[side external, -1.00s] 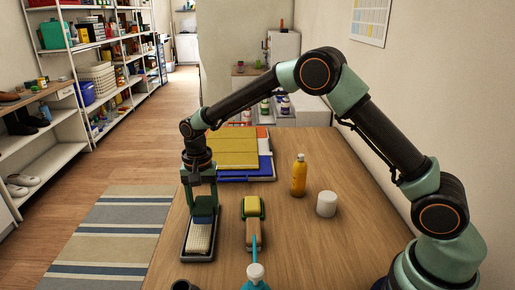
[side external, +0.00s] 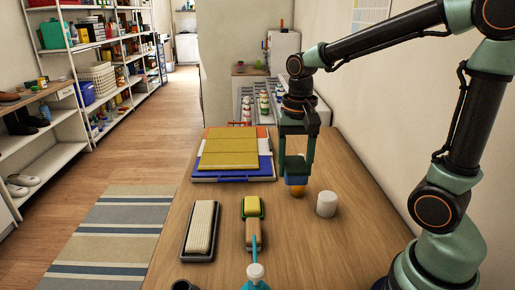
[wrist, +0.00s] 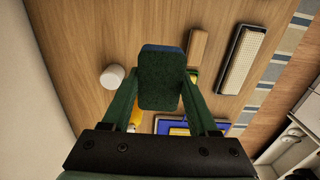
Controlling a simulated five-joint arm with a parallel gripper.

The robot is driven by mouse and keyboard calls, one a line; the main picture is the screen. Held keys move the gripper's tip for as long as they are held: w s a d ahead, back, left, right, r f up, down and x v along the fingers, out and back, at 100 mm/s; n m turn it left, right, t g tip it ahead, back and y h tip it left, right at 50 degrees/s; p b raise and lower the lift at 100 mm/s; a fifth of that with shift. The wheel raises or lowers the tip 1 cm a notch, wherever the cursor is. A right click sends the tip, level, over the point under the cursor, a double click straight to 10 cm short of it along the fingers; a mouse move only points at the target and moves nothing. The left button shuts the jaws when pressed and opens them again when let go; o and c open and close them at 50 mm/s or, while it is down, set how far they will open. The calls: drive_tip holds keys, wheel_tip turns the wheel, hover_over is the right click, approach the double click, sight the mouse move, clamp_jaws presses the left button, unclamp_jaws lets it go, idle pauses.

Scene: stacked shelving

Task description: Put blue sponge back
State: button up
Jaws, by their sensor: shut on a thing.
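My gripper (side external: 296,172) is shut on the blue sponge (side external: 297,181) and holds it up over the right half of the table, in front of the orange bottle (side external: 298,191), which it mostly hides. In the wrist view the sponge (wrist: 160,80) sits between the fingers, its dark green face toward the camera and a blue edge at the top. A dark tray (side external: 186,246) with a cream pad (side external: 202,227) lies at the left. A green holder with a yellow sponge (side external: 252,207) is to its right.
A white cylinder (side external: 326,204) stands right of the gripper. A wooden block (side external: 253,235) and a spray bottle (side external: 256,281) are at the front. Stacked yellow and blue boards (side external: 230,152) lie at the back left. The table is clear at right front.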

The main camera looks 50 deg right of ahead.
sight(297, 242)
drive_tip(key=shift+s+d+r, duration=0.1)
drive_tip(key=shift+s+d, duration=0.05)
drive_tip(key=shift+s, duration=0.35)
drive_tip(key=shift+s+d, duration=0.15)
drive_tip(key=shift+s, duration=0.3)
drive_tip(key=shift+s+f, duration=0.15)
drive_tip(key=shift+f, duration=0.05)
wheel_tip(297, 242, down, 20)
drive_tip(key=shift+r, duration=0.2)
drive_tip(key=shift+f, duration=0.2)
drive_tip(key=o, duration=1.2)
drive_tip(key=shift+r, duration=0.1)
